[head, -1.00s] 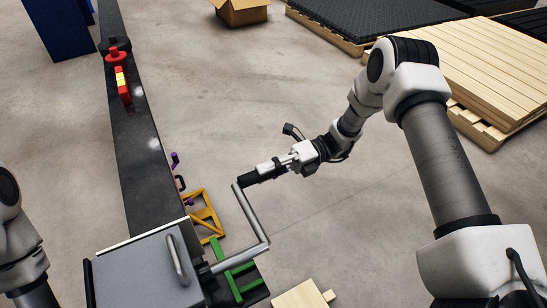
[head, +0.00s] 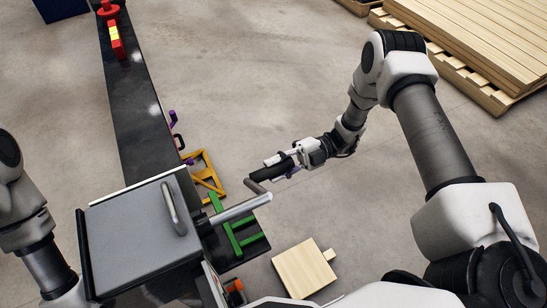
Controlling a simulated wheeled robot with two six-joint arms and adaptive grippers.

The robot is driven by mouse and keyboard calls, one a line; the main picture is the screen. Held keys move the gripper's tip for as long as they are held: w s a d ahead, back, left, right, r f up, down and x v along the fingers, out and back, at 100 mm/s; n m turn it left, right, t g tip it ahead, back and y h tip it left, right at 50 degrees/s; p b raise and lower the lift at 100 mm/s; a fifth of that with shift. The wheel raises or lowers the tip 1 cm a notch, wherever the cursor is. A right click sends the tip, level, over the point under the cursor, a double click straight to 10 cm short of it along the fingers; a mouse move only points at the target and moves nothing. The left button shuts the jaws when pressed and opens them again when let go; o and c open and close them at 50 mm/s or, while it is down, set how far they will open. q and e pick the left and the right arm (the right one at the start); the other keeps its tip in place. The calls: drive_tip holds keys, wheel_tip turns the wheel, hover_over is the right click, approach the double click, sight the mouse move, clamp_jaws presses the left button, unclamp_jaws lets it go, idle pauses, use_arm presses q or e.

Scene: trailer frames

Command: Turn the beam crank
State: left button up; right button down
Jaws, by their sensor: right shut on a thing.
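The beam crank (head: 240,208) is a grey metal rod coming out of the right side of a grey box (head: 135,235) on the dark beam (head: 138,115). Its short-looking arm bends up-left from the rod's end to a dark handle (head: 268,173). My right gripper (head: 283,163) is shut on the crank handle, coming from the upper right. The fingers partly cover the handle's far end. My left arm shows at the left edge, but its gripper is not in view.
Red and yellow parts (head: 116,42) sit on the beam's far end. A small wooden board (head: 303,268) is on the floor at the lower middle. Pallets (head: 470,50) stand at the upper right. The middle floor is clear.

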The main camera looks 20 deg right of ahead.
drive_tip(key=shift+s+f+m, duration=0.45)
drive_tip(key=shift+m, duration=0.05)
drive_tip(key=c, duration=0.8)
unclamp_jaws()
drive_tip(key=shift+d, duration=0.1)
drive_tip(key=d, duration=1.1)
drive_tip(key=shift+w+d, duration=0.4)
drive_tip(key=shift+w, duration=0.05)
